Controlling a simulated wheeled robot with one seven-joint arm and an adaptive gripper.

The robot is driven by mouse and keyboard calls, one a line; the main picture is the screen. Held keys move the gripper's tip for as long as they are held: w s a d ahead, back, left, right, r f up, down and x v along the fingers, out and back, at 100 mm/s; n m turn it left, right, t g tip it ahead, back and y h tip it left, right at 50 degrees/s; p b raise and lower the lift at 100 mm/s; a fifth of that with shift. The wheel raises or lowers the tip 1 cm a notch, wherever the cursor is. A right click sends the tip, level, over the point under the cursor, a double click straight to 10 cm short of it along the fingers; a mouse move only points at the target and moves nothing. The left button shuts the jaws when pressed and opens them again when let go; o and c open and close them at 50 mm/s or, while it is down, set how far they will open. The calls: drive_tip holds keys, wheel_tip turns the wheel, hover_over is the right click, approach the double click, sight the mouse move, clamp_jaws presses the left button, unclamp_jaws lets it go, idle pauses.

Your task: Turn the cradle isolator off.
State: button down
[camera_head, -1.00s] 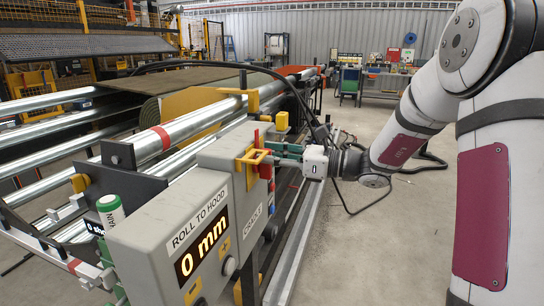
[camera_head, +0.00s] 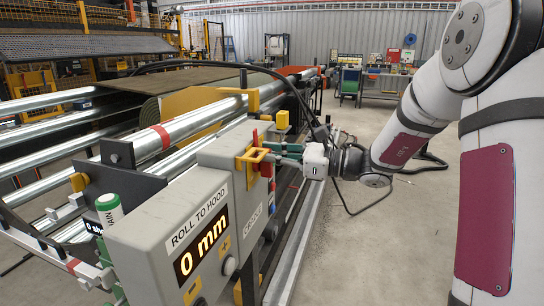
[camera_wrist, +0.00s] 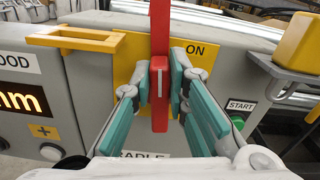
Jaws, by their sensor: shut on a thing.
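The cradle isolator has a red handle (camera_wrist: 160,25) standing upright in the wrist view, in front of a yellow plate (camera_wrist: 127,62). An ON label (camera_wrist: 196,50) shows right of the handle's upper part. A partly hidden CRADLE label (camera_wrist: 146,155) is below. My gripper (camera_wrist: 160,82) is shut on the red handle, one teal-padded finger on each side. In the head view my gripper (camera_head: 279,157) reaches the isolator from the right, at the grey box's side. Any OFF mark is hidden.
A yellow guard bar (camera_wrist: 75,38) juts out left of the handle. A yellow block (camera_wrist: 300,42) and a START button (camera_wrist: 238,122) are to the right. The grey control box (camera_head: 160,250) displays 0 mm. Clear floor (camera_head: 400,240) lies right of the machine.

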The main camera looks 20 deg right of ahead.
drive_tip(key=n+b, duration=0.4)
drive_tip(key=s+a+f+n+b, duration=0.1)
drive_tip(key=n+b, duration=0.3)
drive_tip(key=b, duration=0.1)
drive_tip(key=f+n+b, duration=0.1)
drive_tip(key=n+b, duration=0.3)
drive_tip(key=shift+s+a+f+n, duration=0.2)
drive_tip(key=shift+s+f+n, duration=0.1)
drive_tip(key=shift+s, duration=0.1)
drive_tip(key=n+b, duration=0.1)
drive_tip(key=b, duration=0.2)
drive_tip(key=n+b, duration=0.2)
drive_tip(key=b, duration=0.1)
drive_tip(key=shift+s+f+n, duration=0.1)
drive_tip(key=shift+f+n, duration=0.1)
drive_tip(key=shift+n, duration=0.1)
drive_tip(key=shift+b, duration=0.35)
drive_tip(key=c, duration=1.6)
unclamp_jaws()
drive_tip(key=shift+o, duration=0.2)
drive_tip(key=shift+r, duration=0.1)
